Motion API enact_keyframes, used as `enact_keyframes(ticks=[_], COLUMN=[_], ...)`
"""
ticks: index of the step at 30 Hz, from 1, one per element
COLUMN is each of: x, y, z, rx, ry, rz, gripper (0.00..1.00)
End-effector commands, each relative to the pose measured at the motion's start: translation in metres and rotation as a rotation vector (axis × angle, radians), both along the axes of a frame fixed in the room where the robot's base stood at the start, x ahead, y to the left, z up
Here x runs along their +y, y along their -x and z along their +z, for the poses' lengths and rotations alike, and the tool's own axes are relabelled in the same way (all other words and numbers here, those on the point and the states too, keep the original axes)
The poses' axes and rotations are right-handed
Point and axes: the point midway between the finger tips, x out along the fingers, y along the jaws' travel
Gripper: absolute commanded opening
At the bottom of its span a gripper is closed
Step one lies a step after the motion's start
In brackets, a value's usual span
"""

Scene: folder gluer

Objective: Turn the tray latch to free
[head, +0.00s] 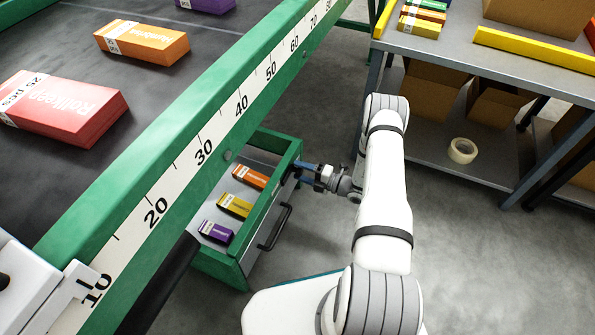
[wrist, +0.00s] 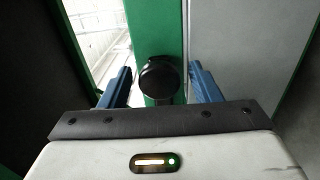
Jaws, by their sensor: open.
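The tray (head: 215,270) is a green-framed drawer with a grey front, standing pulled out under the conveyor's green rail in the head view. In the wrist view the tray latch shows as a round black knob (wrist: 158,78) on a green strip. In the head view the latch is too small and covered to make out clearly. My gripper (head: 300,173) is at the tray's upper right corner. In the wrist view my gripper (wrist: 160,66) is open, with one blue finger on each side of the knob and a visible gap on both sides. The knob's turn position cannot be told.
The tray holds an orange box (head: 250,177), a yellow box (head: 235,206) and a purple box (head: 217,232). A black bar handle (head: 275,227) sits on its front. A grey shelf table (head: 480,62) with boxes stands at the right. The floor between is clear.

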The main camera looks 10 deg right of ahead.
Motion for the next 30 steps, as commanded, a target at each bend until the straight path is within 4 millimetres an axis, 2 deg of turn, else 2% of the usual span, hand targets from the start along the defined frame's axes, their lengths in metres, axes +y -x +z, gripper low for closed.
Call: enact_keyframes(ticks=[6, 12, 30], x=[-0.031, -0.052, -0.058], y=[0.021, 0.037, 0.041], z=[0.002, 0.001, 0.000], rx=[0.002, 0.002, 0.001], ry=[-0.001, -0.001, -0.001], rz=[-0.007, -0.004, -0.001], gripper=[0.57, 0.57, 0.57])
